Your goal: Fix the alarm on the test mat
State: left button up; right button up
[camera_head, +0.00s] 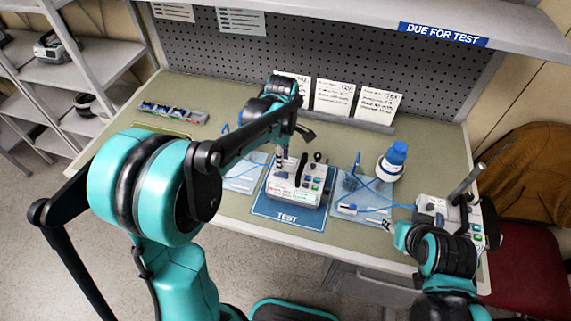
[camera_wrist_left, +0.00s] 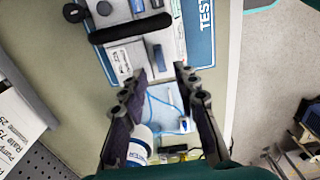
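A white pump (camera_head: 297,186) with a black handle and coloured buttons stands on the blue TEST mat (camera_head: 286,218) in the head view. In the left wrist view the pump (camera_wrist_left: 122,50) fills the upper middle, with the mat (camera_wrist_left: 201,45) beside it. My left gripper (camera_head: 303,132) is above and behind the pump. Its fingers (camera_wrist_left: 160,72) are apart with nothing held between them, and they do not touch the pump. The alarm light's state is too small to tell. My right gripper (camera_head: 389,226) is low at the right, beside another pump; its fingers are unclear.
Another pump (camera_head: 442,208) with a pole stands at the table's right end. A blue-capped white bottle (camera_head: 392,163) stands behind the right tray (camera_head: 362,211). Cards (camera_head: 334,97) stand along the back. Small coloured items (camera_head: 172,112) lie at the left. A red chair (camera_head: 523,268) is at the right.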

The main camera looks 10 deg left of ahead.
aim_at(281, 174)
pick_arm(q)
notch_tip(281, 174, down, 6)
jog(key=shift+f+b, duration=0.1)
jog(key=shift+b, duration=0.55)
grip_shut()
